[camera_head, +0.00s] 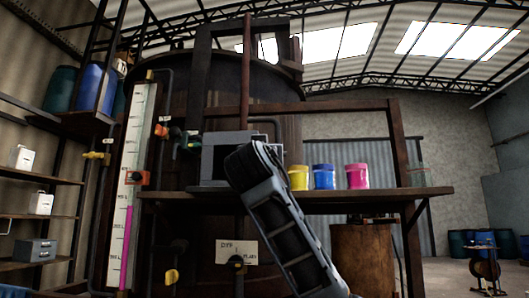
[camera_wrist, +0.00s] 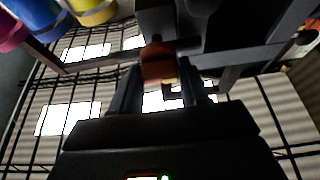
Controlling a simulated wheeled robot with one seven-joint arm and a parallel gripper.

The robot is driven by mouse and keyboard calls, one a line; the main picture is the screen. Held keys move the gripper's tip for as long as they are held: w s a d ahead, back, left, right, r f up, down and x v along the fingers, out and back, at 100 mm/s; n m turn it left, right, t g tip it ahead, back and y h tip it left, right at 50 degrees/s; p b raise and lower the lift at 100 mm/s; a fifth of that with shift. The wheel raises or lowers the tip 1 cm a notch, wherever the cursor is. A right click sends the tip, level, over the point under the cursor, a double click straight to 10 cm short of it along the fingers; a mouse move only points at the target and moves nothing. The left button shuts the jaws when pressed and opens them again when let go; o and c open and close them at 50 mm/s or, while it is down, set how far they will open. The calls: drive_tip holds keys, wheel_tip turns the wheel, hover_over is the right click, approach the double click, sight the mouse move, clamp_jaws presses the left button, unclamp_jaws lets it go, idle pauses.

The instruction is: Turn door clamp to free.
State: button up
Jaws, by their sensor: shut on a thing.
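My gripper (camera_wrist: 160,80) shows in the wrist view with its two dark fingers pointing up, on either side of a small orange-red piece (camera_wrist: 157,62). The fingers are shut on this piece, which appears to be the door clamp's handle. It sits against a dark bar and the underside of a dark body. In the head view my arm rises in front of a grey box (camera_head: 215,158) on the shelf. The arm covers the box's right part, and the clamp and my fingertips cannot be made out there.
Yellow (camera_head: 298,178), blue (camera_head: 324,177) and pink (camera_head: 357,176) pots stand on the shelf (camera_head: 400,193) right of my arm. A large dark vat (camera_head: 270,90) rises behind. A gauge with a magenta column (camera_head: 126,245) and several valves are at left. A rusty drum (camera_head: 365,255) stands below.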

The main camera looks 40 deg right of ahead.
drive_tip(key=shift+f+m+b, duration=0.1)
drive_tip(key=shift+m+b, duration=0.25)
drive_tip(key=shift+m, duration=0.05)
drive_tip(key=m+g, duration=0.3)
drive_tip(key=m, duration=0.4)
drive_tip(key=m+g+b, duration=0.1)
drive_tip(key=m+g, duration=0.2)
drive_tip(key=m, duration=0.4)
drive_tip(key=m+g, duration=0.3)
drive_tip(key=m, duration=0.4)
drive_tip(key=shift+w+a+r+m+b, duration=0.1)
drive_tip(key=shift+w+r+m+b, duration=0.1)
drive_tip(key=shift+r+m+b, duration=0.15)
drive_tip(key=shift+f, duration=0.1)
drive_tip(key=o, duration=1.1)
drive_tip(key=shift+c, duration=0.2)
drive_tip(key=b+v, duration=0.1)
drive_tip(key=v, duration=0.7)
drive_tip(key=shift+b, duration=0.35)
